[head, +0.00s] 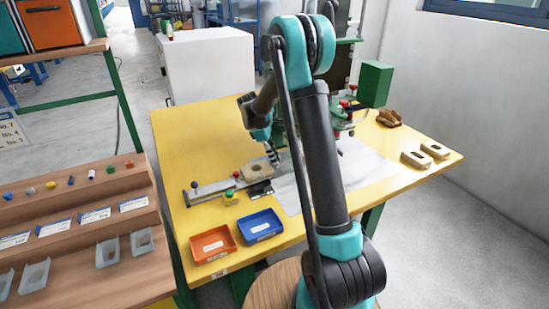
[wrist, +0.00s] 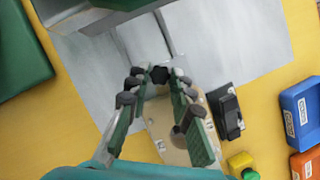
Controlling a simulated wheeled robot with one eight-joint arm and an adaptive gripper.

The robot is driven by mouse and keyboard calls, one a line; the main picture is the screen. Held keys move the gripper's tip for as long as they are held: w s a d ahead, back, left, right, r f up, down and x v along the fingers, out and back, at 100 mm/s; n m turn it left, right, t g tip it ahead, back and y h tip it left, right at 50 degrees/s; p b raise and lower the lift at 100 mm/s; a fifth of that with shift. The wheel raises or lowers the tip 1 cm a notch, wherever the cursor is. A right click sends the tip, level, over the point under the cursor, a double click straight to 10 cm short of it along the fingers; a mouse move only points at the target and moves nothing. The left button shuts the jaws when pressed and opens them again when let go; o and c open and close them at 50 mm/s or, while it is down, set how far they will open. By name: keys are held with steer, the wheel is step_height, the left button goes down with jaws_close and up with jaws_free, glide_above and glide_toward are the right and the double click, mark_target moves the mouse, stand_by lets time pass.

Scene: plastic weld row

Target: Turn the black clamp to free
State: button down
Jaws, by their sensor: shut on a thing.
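My gripper (wrist: 158,79) shows in the wrist view with its two green-and-grey fingers closed in around a dark knob-like piece (wrist: 159,73), which looks like the black clamp. Its handle position cannot be read. A beige part (wrist: 163,117) lies just below, partly hidden by the fingers. In the head view my gripper (head: 271,150) points down beside the far end of the beige part (head: 256,172), and the black clamp cannot be made out there.
Blue (head: 261,226) and orange (head: 212,245) trays stand at the yellow table's front. A green machine column (head: 375,84) rises behind. Two beige parts (head: 416,159) lie at right.

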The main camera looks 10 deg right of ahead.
steer(key=c, duration=1.3)
jaws_free()
steer(key=shift+r, duration=0.1)
steer(key=v, duration=1.1)
steer(key=shift+a+r, duration=0.15)
steer(key=shift+r, duration=0.25)
steer(key=s+d+f+m+t+y, duration=0.1)
steer(key=s+m, duration=0.4)
steer(key=s, duration=0.5)
steer(key=s+d+f+m+t+y, duration=0.2)
steer(key=s+d+f+m, duration=0.2)
steer(key=s, duration=0.7)
steer(key=s+d+f+m+t+y, duration=0.1)
steer(key=s+f+m, duration=0.4)
steer(key=s, duration=0.6)
steer(key=shift+s+d+m+t, duration=0.15)
steer(key=shift+d+t, duration=0.25)
steer(key=shift+d, duration=0.2)
steer(key=shift+s+d+m+t, duration=0.1)
steer(key=shift+d+m+t, duration=0.05)
steer(key=shift+d+t, duration=0.35)
